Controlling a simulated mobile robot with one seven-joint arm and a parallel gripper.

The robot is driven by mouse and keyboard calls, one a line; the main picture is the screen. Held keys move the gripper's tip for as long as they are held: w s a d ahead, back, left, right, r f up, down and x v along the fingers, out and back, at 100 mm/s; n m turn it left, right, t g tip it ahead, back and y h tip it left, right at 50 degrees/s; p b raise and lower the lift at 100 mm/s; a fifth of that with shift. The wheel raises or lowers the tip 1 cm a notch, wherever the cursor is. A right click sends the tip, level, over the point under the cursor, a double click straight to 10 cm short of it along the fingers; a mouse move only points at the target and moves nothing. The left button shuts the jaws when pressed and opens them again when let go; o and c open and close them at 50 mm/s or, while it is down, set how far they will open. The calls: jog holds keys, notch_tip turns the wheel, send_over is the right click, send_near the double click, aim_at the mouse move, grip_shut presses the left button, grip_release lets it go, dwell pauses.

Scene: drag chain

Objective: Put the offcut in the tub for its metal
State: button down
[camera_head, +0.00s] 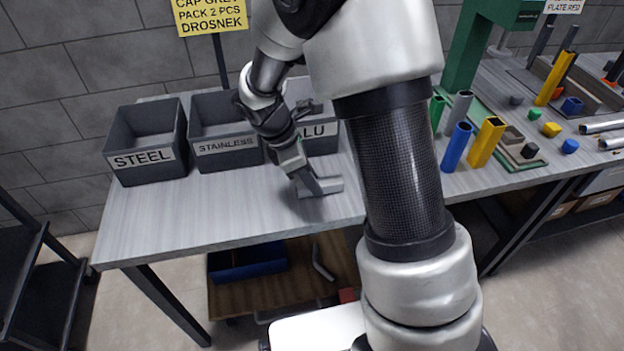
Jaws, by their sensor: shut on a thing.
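The offcut (325,186) is a short grey metal piece on or just above the grey table top, in front of the tubs. My gripper (307,183) points down and is shut on it; the fingers partly hide it, and I cannot tell whether it touches the table. Three dark grey tubs stand in a row at the back: the tub labelled STEEL (146,140) at the left, the tub labelled STAINLESS (224,134) in the middle, and a tub reading "LU" (322,138) at the right. My arm hides part of that right tub. I cannot tell the offcut's metal.
A yellow sign (211,15) stands behind the tubs. Coloured tube pieces, including a blue tube (457,147) and a yellow tube (486,143), stand right of my arm. The table's front left is clear. A dark rack (35,270) stands at the far left.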

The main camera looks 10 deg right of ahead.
jog(key=shift+f, duration=0.1)
jog(key=shift+f, duration=0.15)
jog(key=c, duration=1.5)
grip_release()
jog(key=shift+f+b, duration=0.1)
jog(key=shift+b, duration=0.35)
